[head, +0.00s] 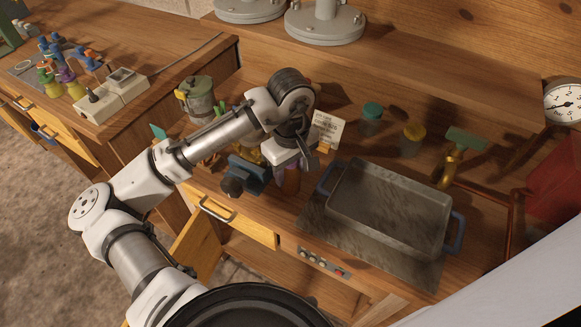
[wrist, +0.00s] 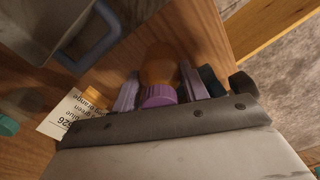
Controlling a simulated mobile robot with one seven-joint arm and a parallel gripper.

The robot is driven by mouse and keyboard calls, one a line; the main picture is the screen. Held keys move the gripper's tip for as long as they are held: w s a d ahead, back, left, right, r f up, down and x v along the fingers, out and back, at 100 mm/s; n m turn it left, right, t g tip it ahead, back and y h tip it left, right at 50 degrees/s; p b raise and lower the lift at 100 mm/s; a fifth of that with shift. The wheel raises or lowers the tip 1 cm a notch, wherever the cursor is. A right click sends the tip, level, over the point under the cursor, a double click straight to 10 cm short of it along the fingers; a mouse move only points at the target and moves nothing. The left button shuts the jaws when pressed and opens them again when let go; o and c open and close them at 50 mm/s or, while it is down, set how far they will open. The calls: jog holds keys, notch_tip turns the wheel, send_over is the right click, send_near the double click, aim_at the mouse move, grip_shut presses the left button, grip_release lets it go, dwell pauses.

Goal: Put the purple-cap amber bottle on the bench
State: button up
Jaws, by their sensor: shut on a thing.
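My gripper (head: 292,158) is over the wooden bench (head: 345,153), left of the grey metal tray. In the wrist view my gripper (wrist: 160,88) is shut on the purple-cap amber bottle (wrist: 160,66), with a finger on each side of the purple cap. The amber body points away from the palm. In the head view the bottle (head: 289,181) is a dark, partly hidden shape below my gripper. I cannot tell whether its base touches the bench top.
The grey tray (head: 390,212) with blue handles stands right of my gripper. A dark blue clamp-like thing (head: 246,174) stands close on the left. Behind are a written card (head: 329,131), a teal-lid jar (head: 371,120) and a yellow-lid jar (head: 412,140). A drawer (head: 232,219) stands out in front.

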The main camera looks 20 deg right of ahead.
jog(key=shift+f, duration=0.2)
jog(key=o, duration=1)
jog(key=shift+r, duration=0.1)
notch_tip(320, 180, up, 12)
jog(key=shift+r+b, duration=0.15)
jog(key=shift+b, duration=0.25)
